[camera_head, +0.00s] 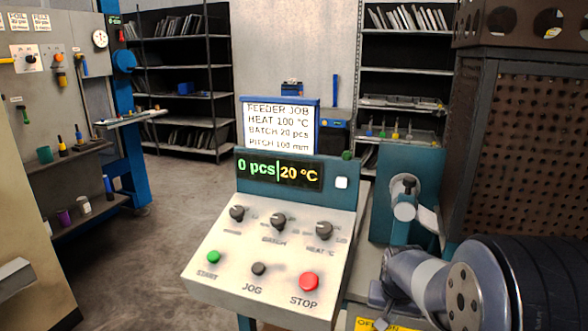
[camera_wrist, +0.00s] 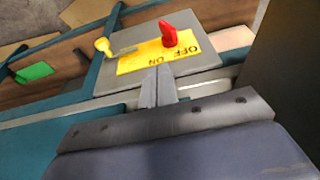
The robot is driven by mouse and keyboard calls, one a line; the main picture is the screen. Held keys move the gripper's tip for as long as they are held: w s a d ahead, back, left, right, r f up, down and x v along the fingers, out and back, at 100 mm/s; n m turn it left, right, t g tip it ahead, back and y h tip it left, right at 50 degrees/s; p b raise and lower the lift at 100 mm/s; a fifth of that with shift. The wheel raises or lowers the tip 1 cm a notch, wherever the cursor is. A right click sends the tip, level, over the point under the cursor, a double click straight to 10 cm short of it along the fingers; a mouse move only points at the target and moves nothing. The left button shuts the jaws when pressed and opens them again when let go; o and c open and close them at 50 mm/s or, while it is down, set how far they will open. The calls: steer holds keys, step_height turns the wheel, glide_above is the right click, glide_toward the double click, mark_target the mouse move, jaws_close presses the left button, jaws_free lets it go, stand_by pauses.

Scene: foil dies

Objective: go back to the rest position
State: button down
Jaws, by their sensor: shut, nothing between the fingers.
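My gripper (camera_wrist: 158,90) shows in the wrist view with its two grey fingers together and nothing between them. The fingers point at a grey box (camera_wrist: 205,55) with a yellow OFF/ON plate (camera_wrist: 140,63) and a red switch handle (camera_wrist: 170,33). I cannot tell whether the fingertips touch the box. In the head view my arm reaches in from the lower right, and a yellow label (camera_head: 365,324) shows at the bottom edge beside it. My fingertips are not clear there.
A control console (camera_head: 270,240) with knobs and START, JOG and STOP buttons stands left of my arm. Its display (camera_head: 280,172) reads 0 pcs and 20 °C. A perforated brown housing (camera_head: 525,150) stands close at right. Open floor (camera_head: 180,200) lies left of the console.

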steer(key=r, duration=0.1)
steer(key=s+r+p, duration=0.1)
steer(key=s+a+r, duration=0.1)
steer(key=shift+s+r+p, duration=0.25)
steer(key=shift+r+p, duration=0.05)
steer(key=shift+f, duration=0.1)
